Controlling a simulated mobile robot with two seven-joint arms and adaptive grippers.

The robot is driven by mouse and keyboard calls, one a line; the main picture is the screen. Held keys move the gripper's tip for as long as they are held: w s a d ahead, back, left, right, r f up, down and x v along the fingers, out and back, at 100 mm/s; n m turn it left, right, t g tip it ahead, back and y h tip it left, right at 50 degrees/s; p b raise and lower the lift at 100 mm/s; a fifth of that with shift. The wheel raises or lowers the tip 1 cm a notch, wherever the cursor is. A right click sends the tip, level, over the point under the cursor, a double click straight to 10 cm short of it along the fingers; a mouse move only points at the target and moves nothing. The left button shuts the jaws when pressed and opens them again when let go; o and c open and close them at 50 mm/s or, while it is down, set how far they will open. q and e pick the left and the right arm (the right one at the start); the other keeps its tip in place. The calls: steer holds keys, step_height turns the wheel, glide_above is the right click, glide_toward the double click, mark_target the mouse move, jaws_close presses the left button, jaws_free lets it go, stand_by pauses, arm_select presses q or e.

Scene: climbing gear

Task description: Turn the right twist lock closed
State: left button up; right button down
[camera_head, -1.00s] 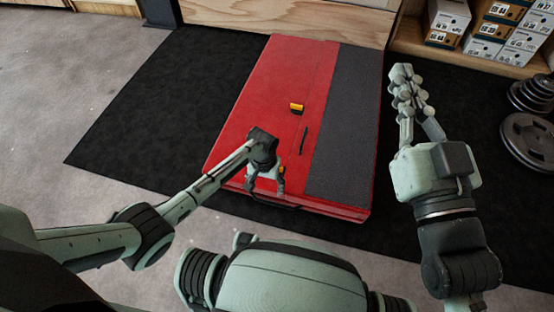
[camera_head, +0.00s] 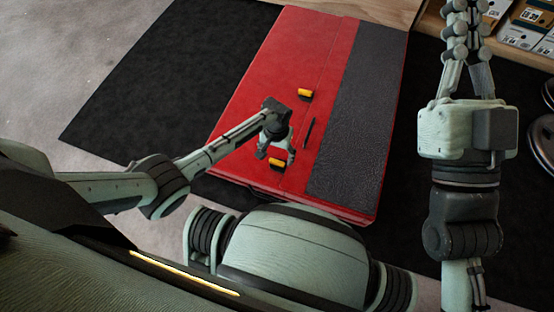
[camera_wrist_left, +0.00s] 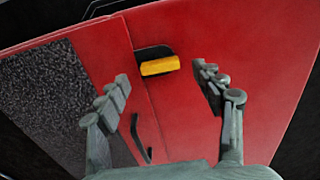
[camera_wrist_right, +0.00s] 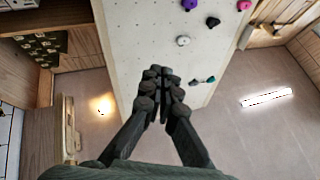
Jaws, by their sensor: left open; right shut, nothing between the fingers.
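A red case with a grey strip (camera_head: 235,130) lies flat on a black mat. Two yellow twist locks sit along its seam: a farther one (camera_head: 305,94) and a nearer one (camera_head: 276,162). I cannot tell by sight which is the right one. My left gripper (camera_head: 276,156) is open and empty above the case, at the nearer lock. In the left wrist view, that lock (camera_wrist_left: 160,66) is a yellow bar across the seam on a black base, beyond the open fingers (camera_wrist_left: 166,85). My right gripper (camera_wrist_right: 160,75) is shut, empty and away from the case.
A thin black handle (camera_head: 308,132) lies on the case between the locks. The black mat (camera_head: 170,85) is clear on the left.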

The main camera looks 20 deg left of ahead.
mark_target(277, 161)
arm_select(q)
steer(key=shift+f+b, duration=0.6)
steer(key=shift+f, duration=1.2)
arm_select(e)
steer(key=shift+s+d+r+t+y, duration=0.15)
steer(key=shift+s+d+r+t, duration=0.25)
steer(key=shift+s+r+t, duration=0.25)
steer(key=shift+s+d+r+t+y, duration=0.15)
steer(key=shift+s+d+r+t, duration=0.25)
steer(key=shift+r+t, duration=0.45)
arm_select(q)
steer(key=shift+c, duration=0.4)
steer(key=c, duration=1.1)
arm_select(e)
steer(key=shift+f, duration=0.1)
